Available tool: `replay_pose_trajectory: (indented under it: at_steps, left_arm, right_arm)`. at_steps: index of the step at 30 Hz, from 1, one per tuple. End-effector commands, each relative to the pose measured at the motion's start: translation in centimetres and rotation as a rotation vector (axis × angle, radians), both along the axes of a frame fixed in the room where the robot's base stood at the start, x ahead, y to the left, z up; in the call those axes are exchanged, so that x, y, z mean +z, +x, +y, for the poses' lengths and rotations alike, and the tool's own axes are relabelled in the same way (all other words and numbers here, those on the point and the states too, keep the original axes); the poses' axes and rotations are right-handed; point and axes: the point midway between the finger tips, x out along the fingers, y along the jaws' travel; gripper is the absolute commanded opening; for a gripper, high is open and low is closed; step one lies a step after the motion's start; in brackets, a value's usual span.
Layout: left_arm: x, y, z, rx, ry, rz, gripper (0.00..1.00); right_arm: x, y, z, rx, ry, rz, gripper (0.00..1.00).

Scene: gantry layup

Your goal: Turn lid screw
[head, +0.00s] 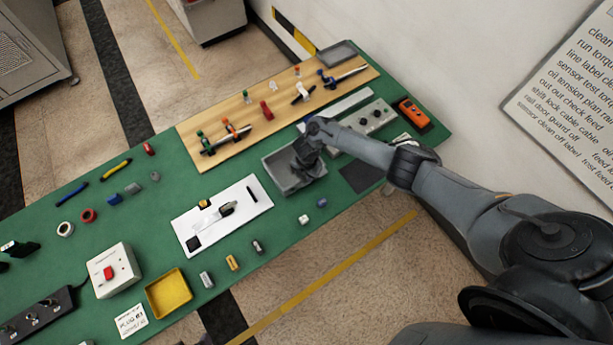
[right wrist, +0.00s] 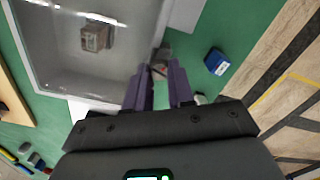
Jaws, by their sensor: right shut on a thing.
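A grey box (head: 287,187) stands near the middle of the green bench. In the right wrist view its clear-looking lid (right wrist: 75,65) fills the upper left, and a small brownish block (right wrist: 96,37) shows through it. My right gripper (head: 304,158) reaches down over the box's right part in the head view. In the right wrist view its two purple fingers (right wrist: 159,72) are close together at the lid's right edge, shut on a small dark part that I take for the lid screw (right wrist: 160,58). The fingers hide most of it. My left gripper is not in view.
A blue block (head: 322,202) and a white piece (head: 304,219) lie on the green bench (head: 340,215) near the box. A white board (head: 215,236) lies left of the box. A wooden board (head: 238,108) with tools lies behind it.

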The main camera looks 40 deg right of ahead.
Motion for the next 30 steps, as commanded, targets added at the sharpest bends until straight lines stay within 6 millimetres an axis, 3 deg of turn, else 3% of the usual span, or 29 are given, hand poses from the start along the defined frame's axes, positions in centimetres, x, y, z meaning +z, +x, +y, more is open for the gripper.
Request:
replay_pose_trajectory:
  at_steps: [10, 25, 26, 30]
  left_arm:
    - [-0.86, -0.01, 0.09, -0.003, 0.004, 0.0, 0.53]
    - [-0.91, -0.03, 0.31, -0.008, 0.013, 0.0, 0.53]
    - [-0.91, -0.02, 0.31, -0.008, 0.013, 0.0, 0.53]
    - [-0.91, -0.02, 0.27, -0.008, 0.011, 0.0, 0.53]
  right_arm:
    - [-0.04, 0.02, -0.05, 0.123, -0.001, 0.0, 0.0]
    - [0.02, 0.01, -0.02, 0.138, -0.001, 0.0, 0.0]
    - [0.02, 0.01, -0.03, 0.138, -0.001, 0.0, 0.27]
    - [0.02, 0.02, -0.02, 0.137, 0.0, 0.0, 0.49]
